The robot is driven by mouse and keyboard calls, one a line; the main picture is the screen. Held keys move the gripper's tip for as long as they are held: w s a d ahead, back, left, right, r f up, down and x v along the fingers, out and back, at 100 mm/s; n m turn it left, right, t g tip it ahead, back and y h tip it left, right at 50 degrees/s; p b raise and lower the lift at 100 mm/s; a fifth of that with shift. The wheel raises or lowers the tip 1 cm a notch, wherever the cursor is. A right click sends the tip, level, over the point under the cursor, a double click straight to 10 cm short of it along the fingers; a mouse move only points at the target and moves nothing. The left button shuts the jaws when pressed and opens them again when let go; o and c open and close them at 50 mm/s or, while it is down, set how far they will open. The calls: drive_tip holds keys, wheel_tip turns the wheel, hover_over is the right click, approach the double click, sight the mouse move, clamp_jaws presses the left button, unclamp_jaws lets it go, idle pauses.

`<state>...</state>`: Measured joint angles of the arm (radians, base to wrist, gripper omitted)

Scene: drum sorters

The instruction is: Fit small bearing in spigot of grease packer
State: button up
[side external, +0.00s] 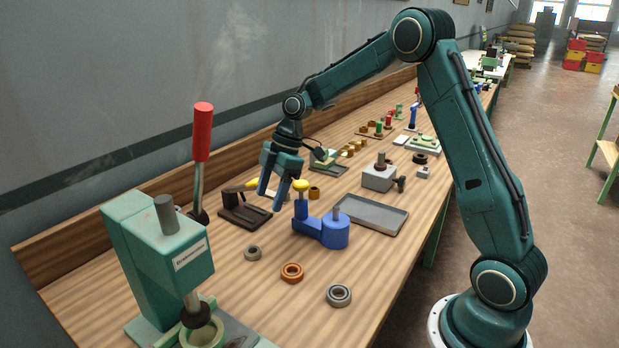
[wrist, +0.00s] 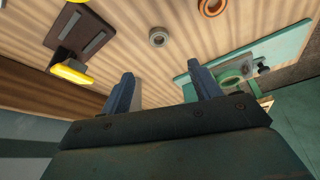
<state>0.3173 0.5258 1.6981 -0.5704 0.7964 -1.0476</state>
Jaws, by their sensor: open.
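A small grey bearing (side external: 247,254) lies flat on the bench, the smallest of three rings in a row. It also shows in the wrist view (wrist: 152,40), ahead of my fingertips and between their lines. My gripper (side external: 270,200) is open and empty above the bench, pointing down; its two fingers show apart in the wrist view (wrist: 161,82). I cannot tell for sure which device is the grease packer. A green press (side external: 160,250) with a red lever and a ring at its base stands front left. A blue fixture (side external: 308,226) with a grey pin and yellow knob stands right of my gripper.
An orange bearing (side external: 284,275) and a larger grey bearing (side external: 331,299) lie near the small one. A brown fixture (side external: 236,214) stands by the wall, its yellow handle (wrist: 73,75) close to my gripper. A grey tray (side external: 372,225) lies behind the blue fixture.

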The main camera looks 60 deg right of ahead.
drive_tip(key=shift+w+f, duration=0.1)
drive_tip(key=shift+f, duration=0.15)
drive_tip(key=shift+f, duration=0.1)
drive_tip(key=shift+x, duration=4.2)
drive_tip(key=shift+x, duration=2.55)
drive_tip(key=shift+a, duration=0.1)
